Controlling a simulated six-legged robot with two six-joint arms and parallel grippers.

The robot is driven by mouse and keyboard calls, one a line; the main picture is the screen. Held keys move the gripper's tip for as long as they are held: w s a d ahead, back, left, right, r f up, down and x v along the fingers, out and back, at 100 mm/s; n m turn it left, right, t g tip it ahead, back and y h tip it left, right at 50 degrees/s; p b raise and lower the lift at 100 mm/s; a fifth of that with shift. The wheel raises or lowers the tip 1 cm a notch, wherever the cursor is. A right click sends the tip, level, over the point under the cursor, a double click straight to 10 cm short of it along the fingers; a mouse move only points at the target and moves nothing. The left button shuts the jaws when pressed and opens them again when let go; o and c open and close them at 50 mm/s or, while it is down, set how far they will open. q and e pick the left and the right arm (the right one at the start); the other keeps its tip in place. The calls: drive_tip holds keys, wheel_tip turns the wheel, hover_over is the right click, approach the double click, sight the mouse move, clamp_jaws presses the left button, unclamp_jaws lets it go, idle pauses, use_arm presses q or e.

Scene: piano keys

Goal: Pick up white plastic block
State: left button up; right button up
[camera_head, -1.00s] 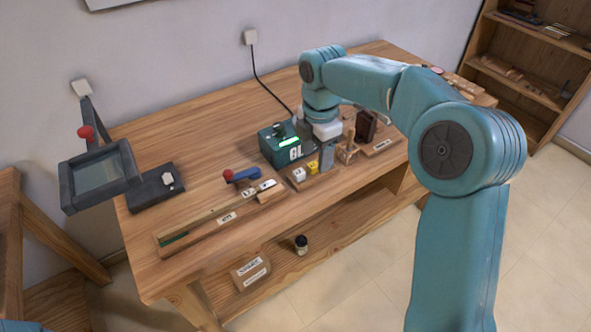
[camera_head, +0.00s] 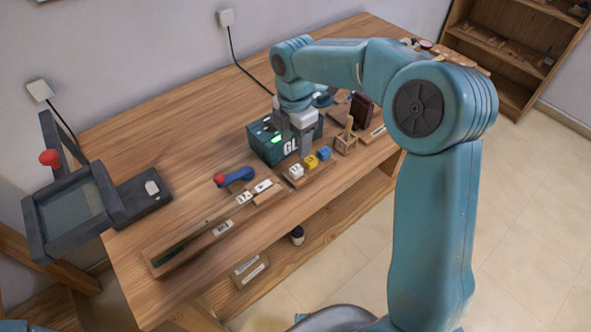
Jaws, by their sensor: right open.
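A small white block (camera_head: 296,171) sits at the left end of a short wooden holder on the workbench, beside a yellow block (camera_head: 310,161) and a blue block (camera_head: 323,153). My right gripper (camera_head: 293,136) points down from the right arm, just behind and above these blocks and in front of the green box. Its grey fingers are apart, with nothing seen between them. Whether a fingertip touches the box cannot be told. My left gripper is not in view.
The green box (camera_head: 262,146) with a lit top stands behind the blocks. A blue tool with a red knob (camera_head: 236,176) lies left of them. A long wooden tray (camera_head: 190,243) runs along the front edge. A dark framed device (camera_head: 78,205) stands at left. The back of the bench is clear.

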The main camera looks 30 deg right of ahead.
hover_over(296, 169)
drive_tip(key=f, duration=0.5)
drive_tip(key=shift+a, duration=0.25)
drive_tip(key=shift+s+f, duration=0.15)
drive_tip(key=shift+f, duration=0.05)
drive_tip(key=shift+d+f, duration=0.1)
drive_tip(key=shift+f, duration=0.2)
drive_tip(key=f, duration=0.5)
drive_tip(key=shift+d, duration=0.2)
drive_tip(key=shift+w, duration=0.2)
drive_tip(key=shift+c, duration=0.3)
clamp_jaws()
